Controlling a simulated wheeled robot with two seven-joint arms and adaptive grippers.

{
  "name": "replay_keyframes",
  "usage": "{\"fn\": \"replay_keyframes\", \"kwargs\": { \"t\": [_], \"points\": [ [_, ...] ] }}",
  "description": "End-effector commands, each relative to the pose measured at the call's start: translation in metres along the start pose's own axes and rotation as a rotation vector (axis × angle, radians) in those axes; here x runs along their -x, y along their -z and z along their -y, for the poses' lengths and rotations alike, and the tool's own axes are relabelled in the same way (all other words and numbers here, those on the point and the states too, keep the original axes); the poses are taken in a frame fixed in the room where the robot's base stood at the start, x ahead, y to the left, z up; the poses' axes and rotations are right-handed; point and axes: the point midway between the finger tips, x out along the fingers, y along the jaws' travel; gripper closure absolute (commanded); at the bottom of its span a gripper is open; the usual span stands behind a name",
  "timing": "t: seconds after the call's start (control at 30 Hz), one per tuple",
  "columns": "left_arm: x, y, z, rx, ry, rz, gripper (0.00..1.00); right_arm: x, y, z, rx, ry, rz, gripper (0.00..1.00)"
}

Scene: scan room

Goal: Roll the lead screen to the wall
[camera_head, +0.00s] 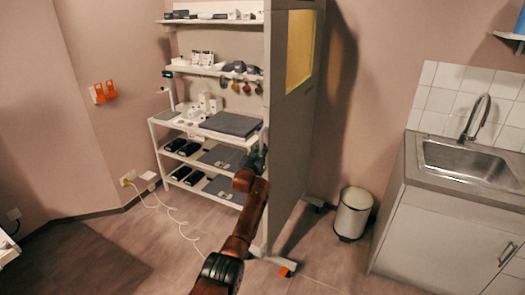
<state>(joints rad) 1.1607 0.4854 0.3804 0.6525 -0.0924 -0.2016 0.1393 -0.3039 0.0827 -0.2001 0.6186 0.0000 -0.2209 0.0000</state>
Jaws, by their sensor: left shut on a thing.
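The lead screen (288,140) is a tall grey panel standing upright in the middle of the head view, seen at a steep angle. A yellowish window (300,48) is set in its upper part. Its feet rest on the floor, and the near one has an orange piece (286,271) at its end. My left gripper (257,158) is shut on the screen's near edge, at what looks like an upright handle; the fingertips are small and partly hidden. The wall (375,90) is behind the screen and to its right. My right gripper is not in view.
A shelf unit (160,140) with several items stands left of the screen. A white bin (353,213) stands right of it, near the sink cabinet (440,235). A white cable (172,215) lies on the floor at left.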

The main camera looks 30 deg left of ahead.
Motion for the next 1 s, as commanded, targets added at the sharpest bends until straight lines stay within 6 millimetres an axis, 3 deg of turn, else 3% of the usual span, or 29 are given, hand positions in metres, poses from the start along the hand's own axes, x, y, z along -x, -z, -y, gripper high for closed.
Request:
{"fn": "replay_keyframes", "kwargs": {
  "t": [0.1,0.13,0.4,0.77,1.0],
  "points": [
    [0.000,-0.003,-0.007,0.002,-0.007,0.005,1.00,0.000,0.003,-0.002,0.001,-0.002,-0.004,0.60],
    [0.000,-0.003,-0.007,0.002,-0.007,0.005,0.89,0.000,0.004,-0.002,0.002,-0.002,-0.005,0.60],
    [0.001,-0.002,0.001,0.002,0.000,0.003,0.70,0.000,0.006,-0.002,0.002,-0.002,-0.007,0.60],
    [0.003,-0.001,0.006,0.000,0.005,0.000,0.69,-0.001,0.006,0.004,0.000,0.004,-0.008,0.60],
    [0.019,-0.001,0.006,-0.001,0.005,-0.001,0.69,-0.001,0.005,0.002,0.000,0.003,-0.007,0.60]
  ]
}}
